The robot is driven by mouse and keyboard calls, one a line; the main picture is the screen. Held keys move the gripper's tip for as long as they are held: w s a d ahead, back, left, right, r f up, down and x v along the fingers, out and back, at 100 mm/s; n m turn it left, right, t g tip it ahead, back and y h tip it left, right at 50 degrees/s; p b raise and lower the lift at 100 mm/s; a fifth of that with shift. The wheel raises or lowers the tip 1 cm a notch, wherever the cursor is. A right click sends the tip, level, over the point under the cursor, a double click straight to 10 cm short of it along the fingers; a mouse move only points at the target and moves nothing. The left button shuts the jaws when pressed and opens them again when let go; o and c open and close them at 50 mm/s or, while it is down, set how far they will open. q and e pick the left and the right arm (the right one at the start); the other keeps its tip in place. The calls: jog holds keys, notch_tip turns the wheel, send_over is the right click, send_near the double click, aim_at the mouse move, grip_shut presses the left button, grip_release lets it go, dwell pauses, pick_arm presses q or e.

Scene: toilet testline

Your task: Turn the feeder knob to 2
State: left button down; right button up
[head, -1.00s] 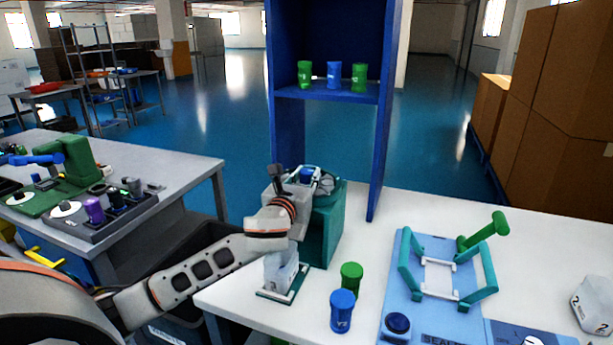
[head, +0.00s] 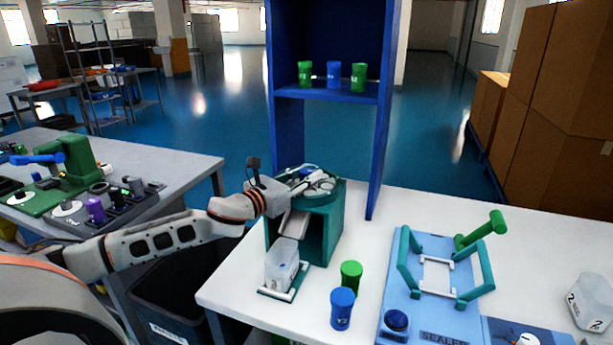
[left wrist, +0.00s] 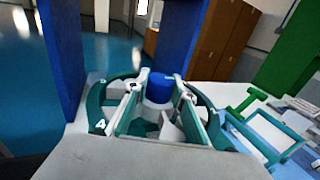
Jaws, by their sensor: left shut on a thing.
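The feeder is a teal box (head: 329,225) on the white table, with a round, divided dial top (head: 322,188). A blue knob (left wrist: 159,86) stands at the centre of the top. My left gripper (head: 304,175) reaches in from the left over the feeder top, and its two fingers are shut on the blue knob, one on each side in the left wrist view (left wrist: 158,94). A white "4" (left wrist: 100,124) shows on the teal rim at the left in that view. The other marks and the knob's pointer are hidden or too small to read. My right gripper is not in view.
A clear container (head: 282,264) stands below the feeder chute. A blue shelf (head: 330,92) rises behind the feeder. A sealer (head: 401,275) with teal bars is to the right.

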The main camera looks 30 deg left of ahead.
aim_at(302, 178)
pick_arm(q)
jog(key=c, duration=1.7)
grip_release()
jog(key=shift+s+a+f, duration=0.1)
jog(key=shift+s, duration=0.45)
jog(key=s, duration=0.3)
jog(key=shift+s+a, duration=0.25)
jog(key=shift+s, duration=0.1)
jog(key=shift+s+a, duration=0.25)
jog(key=shift+s, duration=1.55)
jog(key=shift+s+a, duration=0.2)
jog(key=shift+s, duration=1.55)
